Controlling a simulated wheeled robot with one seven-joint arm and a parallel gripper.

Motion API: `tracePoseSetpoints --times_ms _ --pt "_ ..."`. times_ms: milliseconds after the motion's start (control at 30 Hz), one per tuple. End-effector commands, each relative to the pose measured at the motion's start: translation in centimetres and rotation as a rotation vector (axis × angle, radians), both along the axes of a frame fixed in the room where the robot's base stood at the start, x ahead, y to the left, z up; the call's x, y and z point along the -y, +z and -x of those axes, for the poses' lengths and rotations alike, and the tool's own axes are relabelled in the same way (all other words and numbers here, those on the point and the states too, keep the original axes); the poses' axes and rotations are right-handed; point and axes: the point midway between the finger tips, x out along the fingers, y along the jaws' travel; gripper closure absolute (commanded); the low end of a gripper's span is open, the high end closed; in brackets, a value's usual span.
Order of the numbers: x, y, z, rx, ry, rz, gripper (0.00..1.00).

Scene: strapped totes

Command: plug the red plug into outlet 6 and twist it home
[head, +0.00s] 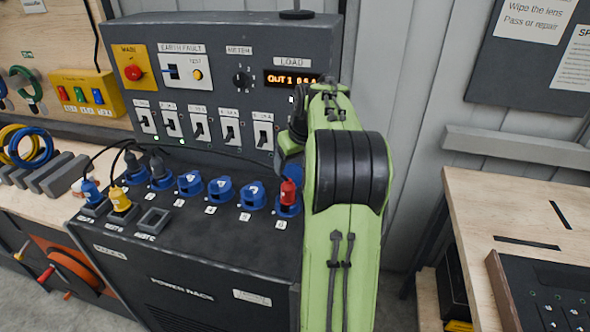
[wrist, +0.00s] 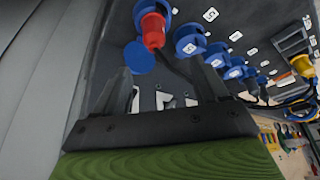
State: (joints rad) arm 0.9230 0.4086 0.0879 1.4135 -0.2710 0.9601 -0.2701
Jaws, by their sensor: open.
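The red plug (head: 289,192) stands upright at the rightmost blue outlet (head: 288,209) of the rack's row. The outlet's number is not readable; the neighbouring outlet (wrist: 189,40) has a label reading 5. My gripper (wrist: 160,68) is open and empty, its fingers apart and clear of the plug. In the head view it is mostly hidden by my green arm.
Several lidded blue outlets (head: 221,190) run left along the rack. A blue plug (head: 92,192) and a yellow plug (head: 120,199) sit in holders beside an empty holder (head: 153,221). The switch panel (head: 215,90) rises behind. A wooden bench (head: 480,200) stands right.

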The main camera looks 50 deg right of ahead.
Motion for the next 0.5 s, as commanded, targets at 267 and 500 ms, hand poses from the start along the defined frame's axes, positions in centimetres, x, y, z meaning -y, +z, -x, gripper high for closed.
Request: tracePoseSetpoints --times_ms 267,500 --pt "1.8 -3.2 -0.7 0.001 -0.007 -0.005 0.27" --pt "2.4 -8.4 -2.7 0.0 -0.008 -0.006 0.27"
